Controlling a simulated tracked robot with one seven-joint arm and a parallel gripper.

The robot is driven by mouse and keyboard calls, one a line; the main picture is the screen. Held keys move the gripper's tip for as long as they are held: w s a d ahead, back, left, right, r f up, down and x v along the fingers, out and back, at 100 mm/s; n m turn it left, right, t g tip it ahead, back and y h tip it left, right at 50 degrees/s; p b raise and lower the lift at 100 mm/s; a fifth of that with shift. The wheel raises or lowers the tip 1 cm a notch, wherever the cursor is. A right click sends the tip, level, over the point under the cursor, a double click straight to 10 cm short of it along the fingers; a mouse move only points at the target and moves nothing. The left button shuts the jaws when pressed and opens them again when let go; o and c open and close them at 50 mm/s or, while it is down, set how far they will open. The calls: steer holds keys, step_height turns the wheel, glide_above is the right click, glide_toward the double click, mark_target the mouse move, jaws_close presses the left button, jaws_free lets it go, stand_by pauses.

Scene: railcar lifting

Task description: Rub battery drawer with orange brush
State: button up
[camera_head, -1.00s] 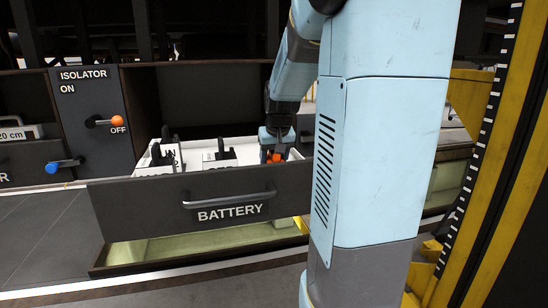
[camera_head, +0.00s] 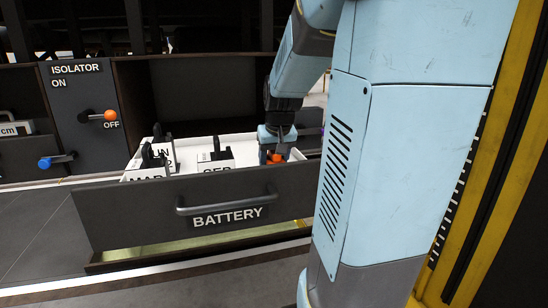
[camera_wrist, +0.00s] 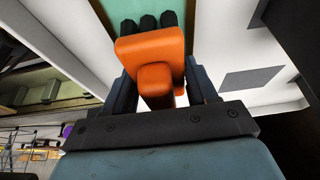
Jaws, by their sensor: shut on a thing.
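The battery drawer (camera_head: 130,214) is pulled open, with a dark front, a bar handle and the label BATTERY. Its inside is white. My gripper (camera_head: 274,152) is over the right part of the open drawer. It is shut on the orange brush (camera_wrist: 150,60), whose orange body sits between the two fingers in the wrist view. Several dark bristle tufts show at the brush's far end, over a green surface. In the head view only a little orange shows at my gripper. I cannot tell whether the brush touches the drawer.
Inside the drawer, on the left and middle, stand labelled white blocks with black handles (camera_head: 215,160). Left of the drawer is the isolator panel (camera_head: 85,120) with an orange-knobbed lever (camera_head: 109,115) by OFF and a blue-knobbed handle (camera_head: 46,163). A yellow post rises at the right.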

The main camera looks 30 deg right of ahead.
steer(key=shift+s+a, duration=0.25)
steer(key=shift+s, duration=0.45)
steer(key=shift+s+a, duration=0.2)
steer(key=shift+s, duration=0.5)
steer(key=shift+w+d+f, duration=0.1)
steer(key=shift+w+d, duration=0.1)
steer(key=shift+w, duration=0.4)
steer(key=shift+w+d+f, duration=0.1)
steer(key=shift+w+d, duration=0.05)
steer(key=shift+w, duration=0.4)
steer(key=shift+w+d+f, duration=0.1)
steer(key=shift+w+d, duration=0.1)
steer(key=shift+w, duration=0.5)
steer(key=shift+c, duration=0.6)
steer(key=shift+w+d+r, duration=0.1)
steer(key=shift+w+d, duration=0.3)
steer(key=shift+w, duration=0.9)
steer(key=shift+w+d+r, duration=0.1)
steer(key=shift+w+d, duration=0.25)
steer(key=shift+w, duration=1)
steer(key=shift+w+d+r, duration=0.1)
steer(key=shift+w+d, duration=0.3)
steer(key=shift+w, duration=0.9)
steer(key=shift+r, duration=3)
